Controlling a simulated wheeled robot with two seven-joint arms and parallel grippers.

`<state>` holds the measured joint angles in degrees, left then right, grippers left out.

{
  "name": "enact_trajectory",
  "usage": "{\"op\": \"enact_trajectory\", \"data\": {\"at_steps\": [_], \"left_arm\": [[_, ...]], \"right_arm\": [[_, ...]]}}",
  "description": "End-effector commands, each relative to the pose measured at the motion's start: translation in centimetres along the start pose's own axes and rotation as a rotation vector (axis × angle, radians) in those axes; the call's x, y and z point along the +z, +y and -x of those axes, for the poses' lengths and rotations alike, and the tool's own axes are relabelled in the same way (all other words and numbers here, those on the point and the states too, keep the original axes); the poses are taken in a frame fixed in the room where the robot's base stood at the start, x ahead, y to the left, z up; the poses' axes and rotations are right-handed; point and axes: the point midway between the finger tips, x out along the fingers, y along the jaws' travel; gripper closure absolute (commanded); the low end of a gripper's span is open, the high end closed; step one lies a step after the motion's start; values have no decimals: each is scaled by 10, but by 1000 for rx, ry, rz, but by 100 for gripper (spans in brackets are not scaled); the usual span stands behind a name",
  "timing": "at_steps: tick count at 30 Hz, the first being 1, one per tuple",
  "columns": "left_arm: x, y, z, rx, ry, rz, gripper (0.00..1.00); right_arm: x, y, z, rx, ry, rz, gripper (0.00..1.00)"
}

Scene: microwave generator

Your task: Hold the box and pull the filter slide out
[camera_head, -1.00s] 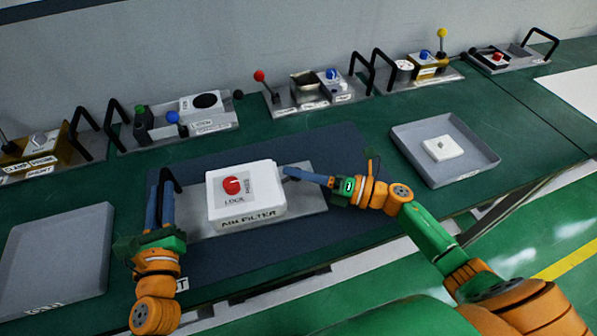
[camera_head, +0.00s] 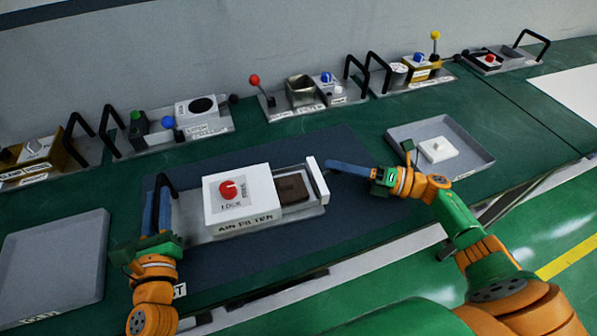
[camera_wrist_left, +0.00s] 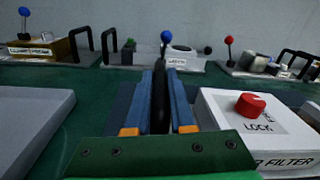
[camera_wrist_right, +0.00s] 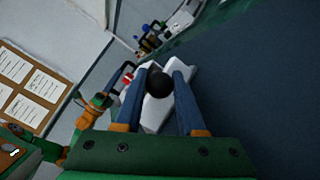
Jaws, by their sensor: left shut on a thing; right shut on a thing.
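The white air filter box (camera_head: 225,212) with a red knob (camera_head: 229,189) sits on a grey base plate (camera_head: 190,228) on the dark mat. Its filter slide (camera_head: 317,180) sticks out of the box's right side, with a brown filter (camera_head: 291,189) exposed between the slide's white end panel and the box. My left gripper (camera_head: 158,195) is shut on the black handle (camera_wrist_left: 160,95) at the plate's left end. My right gripper (camera_head: 332,166) is shut on the slide's black ball knob (camera_wrist_right: 157,85), just right of the end panel; its fingers cover the knob in the head view.
A grey tray (camera_head: 478,168) holding a white block (camera_head: 437,149) stands at right. An empty grey tray (camera_head: 50,262) lies at left. Several other devices with black handles line the back of the green table. The mat in front of the box is clear.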

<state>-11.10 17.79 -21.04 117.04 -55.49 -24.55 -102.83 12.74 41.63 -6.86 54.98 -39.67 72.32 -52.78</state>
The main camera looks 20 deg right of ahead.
Motion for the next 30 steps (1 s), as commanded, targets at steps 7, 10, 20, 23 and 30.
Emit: {"op": "enact_trajectory", "data": {"at_steps": [7, 10, 20, 23, 30], "left_arm": [[-3, 2, 0, 6, 7, -1, 100], [-3, 2, 0, 7, 6, -1, 100], [-3, 3, 0, 9, 6, -2, 100], [-3, 2, 0, 7, 6, -1, 100], [-3, 1, 0, 4, 6, 0, 100]], "right_arm": [[12, -9, 24, -5, -7, -1, 100], [13, -9, 25, -6, -8, -1, 100], [13, -9, 25, -6, -9, -1, 31], [13, -9, 24, -5, -8, -2, 31], [12, -9, 30, -5, -7, -3, 31]]}}
